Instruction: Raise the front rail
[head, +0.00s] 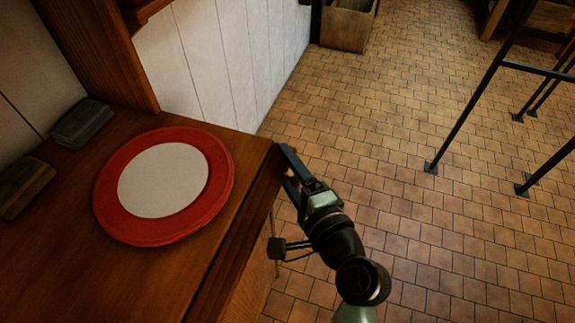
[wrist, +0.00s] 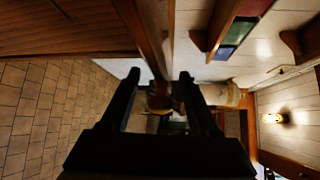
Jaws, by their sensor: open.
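The front rail (head: 232,243) looks like a dark wooden strip along the front edge of the wooden counter (head: 60,270). It appears to lie low, level with the counter top. My gripper (head: 287,166) is at the far right end of this edge, with its fingers pointing toward the counter. In the wrist view my gripper (wrist: 158,77) is open, its two dark fingers apart. A wooden strip, probably the rail (wrist: 152,38), runs down toward the gap between them. I cannot tell whether the fingers touch it.
A red disc with a pale centre (head: 163,180) lies on the counter. Two small dark blocks, one grey (head: 81,122) and one brown (head: 24,186), lie near the wall. The tiled floor (head: 400,225) is clear up to black metal legs (head: 463,118); a wooden bin (head: 347,25) stands behind.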

